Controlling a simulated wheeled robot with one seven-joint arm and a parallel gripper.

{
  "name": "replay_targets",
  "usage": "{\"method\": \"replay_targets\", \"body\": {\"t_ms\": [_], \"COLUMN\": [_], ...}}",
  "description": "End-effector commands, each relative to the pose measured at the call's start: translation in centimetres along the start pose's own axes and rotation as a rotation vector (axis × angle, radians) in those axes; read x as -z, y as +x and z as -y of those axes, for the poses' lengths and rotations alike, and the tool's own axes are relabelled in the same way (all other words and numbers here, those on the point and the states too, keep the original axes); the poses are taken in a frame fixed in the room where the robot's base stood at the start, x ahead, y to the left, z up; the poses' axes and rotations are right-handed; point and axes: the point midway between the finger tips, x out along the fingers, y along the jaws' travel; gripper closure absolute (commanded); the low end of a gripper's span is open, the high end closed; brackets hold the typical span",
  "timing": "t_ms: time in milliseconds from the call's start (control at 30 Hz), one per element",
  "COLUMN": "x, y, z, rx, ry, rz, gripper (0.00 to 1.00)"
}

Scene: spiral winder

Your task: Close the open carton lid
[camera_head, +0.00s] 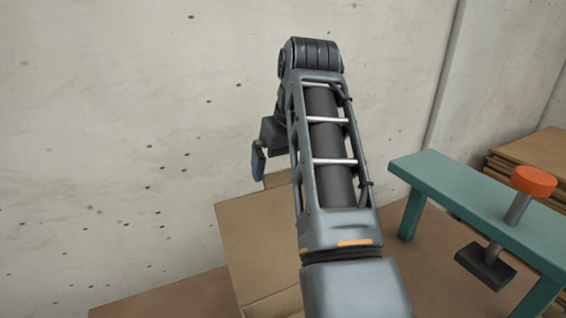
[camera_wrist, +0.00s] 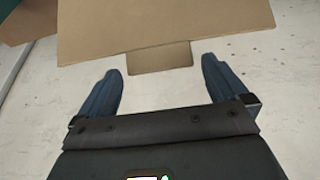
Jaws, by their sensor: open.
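The carton (camera_head: 275,304) stands on a brown surface in front of the concrete wall, partly hidden by my arm. Its lid (camera_head: 258,238) is raised and leans back toward the wall. A small flap at the lid's edge shows beside my arm in the head view. In the wrist view the lid (camera_wrist: 165,28) fills the top, with its tab (camera_wrist: 160,58) pointing down toward my gripper. My gripper (camera_wrist: 158,78) is open and empty, its two blue fingers on either side of the tab's line. I cannot tell whether a finger touches the lid.
A teal bench-like frame (camera_head: 440,180) with an orange-topped screw (camera_head: 533,181) and dark foot stands at the right. Stacked brown boards (camera_head: 540,150) lie behind it. The concrete wall (camera_head: 130,120) is close behind the carton. The surface left of the carton is clear.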

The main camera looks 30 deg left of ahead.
Motion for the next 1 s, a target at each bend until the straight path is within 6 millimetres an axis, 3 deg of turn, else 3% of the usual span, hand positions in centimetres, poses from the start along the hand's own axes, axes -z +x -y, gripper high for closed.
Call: {"method": "replay_targets", "body": {"t_ms": [167, 433, 1000], "x": [-0.06, -0.06, -0.04], "y": [1.15, 1.28, 1.23], "z": [-0.02, -0.04, -0.05], "rx": [0.001, 0.001, 0.0], "ry": [0.001, 0.0, 0.0], "rz": [0.001, 0.0, -0.001], "gripper": [0.0, 0.01, 0.56]}}
